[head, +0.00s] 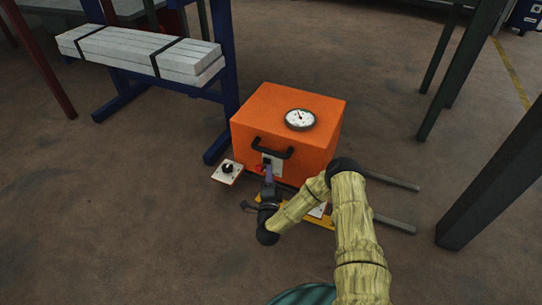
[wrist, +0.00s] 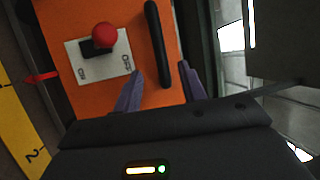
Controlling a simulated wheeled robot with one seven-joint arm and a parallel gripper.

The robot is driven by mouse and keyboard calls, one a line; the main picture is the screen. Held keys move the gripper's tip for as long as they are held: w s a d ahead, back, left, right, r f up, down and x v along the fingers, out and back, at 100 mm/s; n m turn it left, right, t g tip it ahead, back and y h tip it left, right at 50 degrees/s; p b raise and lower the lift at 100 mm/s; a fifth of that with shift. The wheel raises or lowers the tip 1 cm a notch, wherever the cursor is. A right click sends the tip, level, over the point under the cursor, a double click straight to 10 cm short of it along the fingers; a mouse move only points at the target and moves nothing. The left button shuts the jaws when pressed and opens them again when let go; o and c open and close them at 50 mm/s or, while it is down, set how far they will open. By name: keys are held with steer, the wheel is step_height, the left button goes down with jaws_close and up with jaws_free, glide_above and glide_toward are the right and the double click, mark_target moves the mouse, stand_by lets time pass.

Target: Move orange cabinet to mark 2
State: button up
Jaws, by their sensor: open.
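The orange cabinet (head: 270,138) stands on the floor at the picture's middle, with a black handle (head: 272,152) on its front. In the wrist view, the handle (wrist: 153,30) lies between the spread purple fingers of my gripper (wrist: 161,72); I cannot tell whether they touch it. In the head view, my gripper (head: 268,174) is just below the handle. A red-knobbed lever (wrist: 104,36) sits on a white plate beside the handle. A yellow scale (wrist: 15,120) bears mark 2 (wrist: 34,155). A red pointer (wrist: 42,77) lies against the scale, above mark 2.
Two grey rails (head: 393,180) run out to the cabinet's right. A white plate with a black knob (head: 228,169) is at its left. A blue rack (head: 222,60) holding pale bars (head: 140,50) stands behind left. Dark posts (head: 500,175) stand at right. Front-left floor is clear.

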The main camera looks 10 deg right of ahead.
mark_target(271, 152)
steer(key=b+x, duration=0.4)
steer(key=x, duration=0.6)
steer(key=shift+w+d+b, duration=0.1)
steer(key=shift+b, duration=0.2)
jaws_close()
